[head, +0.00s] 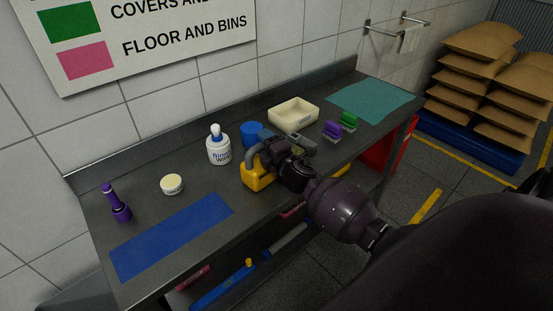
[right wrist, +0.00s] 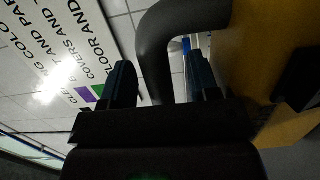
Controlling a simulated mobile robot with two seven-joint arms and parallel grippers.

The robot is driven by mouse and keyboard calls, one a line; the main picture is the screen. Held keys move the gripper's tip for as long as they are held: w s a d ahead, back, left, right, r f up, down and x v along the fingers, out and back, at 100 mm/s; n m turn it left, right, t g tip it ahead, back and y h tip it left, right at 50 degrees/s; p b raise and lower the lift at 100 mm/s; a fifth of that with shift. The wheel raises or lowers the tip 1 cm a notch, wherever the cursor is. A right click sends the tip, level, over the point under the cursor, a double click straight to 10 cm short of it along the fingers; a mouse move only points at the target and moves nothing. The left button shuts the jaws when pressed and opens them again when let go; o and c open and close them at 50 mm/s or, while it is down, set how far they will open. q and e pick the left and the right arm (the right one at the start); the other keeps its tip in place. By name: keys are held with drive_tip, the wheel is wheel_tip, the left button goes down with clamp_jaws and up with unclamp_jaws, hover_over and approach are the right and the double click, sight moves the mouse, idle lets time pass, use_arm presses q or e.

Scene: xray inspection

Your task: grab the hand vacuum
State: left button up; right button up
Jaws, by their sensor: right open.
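The hand vacuum (head: 256,177) is yellow with a grey handle and stands on the dark bench, left of my right gripper (head: 266,142), which partly hides it. In the right wrist view, its dark curved handle (right wrist: 154,50) passes between the two fingers of my right gripper (right wrist: 161,75), and its yellow body (right wrist: 265,60) fills the right side. The right fingers are open, one on each side of the handle; I cannot tell if either touches it. My left gripper is not in view.
Around the vacuum on the bench (head: 185,222) stand a white bottle (head: 218,150), a blue cup (head: 252,129) and a cream tray (head: 293,112). Purple (head: 332,130) and green (head: 348,121) brushes lie right; a round tub (head: 172,184) and purple flashlight (head: 117,204) stand left. A blue mat (head: 170,235) is clear.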

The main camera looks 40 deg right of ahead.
clamp_jaws()
idle(1.3)
drive_tip(key=shift+r, duration=0.1)
